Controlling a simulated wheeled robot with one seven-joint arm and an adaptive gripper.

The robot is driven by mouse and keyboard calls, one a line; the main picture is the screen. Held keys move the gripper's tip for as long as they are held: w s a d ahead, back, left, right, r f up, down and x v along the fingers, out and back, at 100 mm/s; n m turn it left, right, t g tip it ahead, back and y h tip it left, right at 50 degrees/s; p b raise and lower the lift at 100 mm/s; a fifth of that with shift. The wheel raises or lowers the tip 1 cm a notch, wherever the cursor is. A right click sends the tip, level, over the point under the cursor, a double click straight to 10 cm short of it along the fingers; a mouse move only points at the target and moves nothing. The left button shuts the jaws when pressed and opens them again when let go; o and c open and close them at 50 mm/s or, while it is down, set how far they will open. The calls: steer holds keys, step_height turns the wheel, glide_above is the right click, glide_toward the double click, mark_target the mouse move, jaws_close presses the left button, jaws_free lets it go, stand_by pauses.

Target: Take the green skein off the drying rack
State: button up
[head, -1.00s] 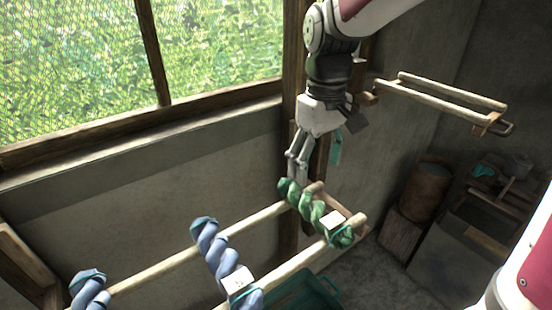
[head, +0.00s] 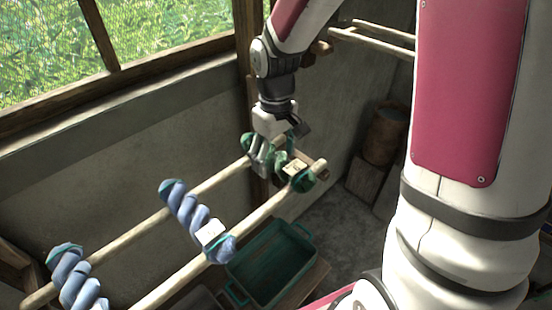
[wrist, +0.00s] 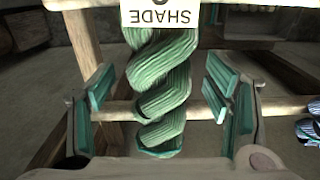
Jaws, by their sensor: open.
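The green skein (head: 281,158) is a twisted hank lying across the two wooden poles of the drying rack (head: 174,276), at the rack's right end in the head view. It carries a pale tag (head: 295,168), which reads SHADE upside down in the wrist view (wrist: 162,14). My gripper (head: 262,160) is at the skein. In the wrist view the twisted skein (wrist: 163,85) runs between the two open, teal-padded fingers (wrist: 160,100), with a visible gap on each side. The head view hides part of the skein behind my gripper.
Two blue skeins hang on the same rack, one in the middle (head: 190,213) and one at the left (head: 75,280). A green crate (head: 270,265) stands below the rack. A second pair of poles (head: 372,38) sticks out from the wall behind. A brown barrel (head: 385,135) stands at the right.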

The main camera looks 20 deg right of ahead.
steer(key=c, duration=1.4)
steer(key=shift+o, duration=0.2)
steer(key=shift+r, duration=0.15)
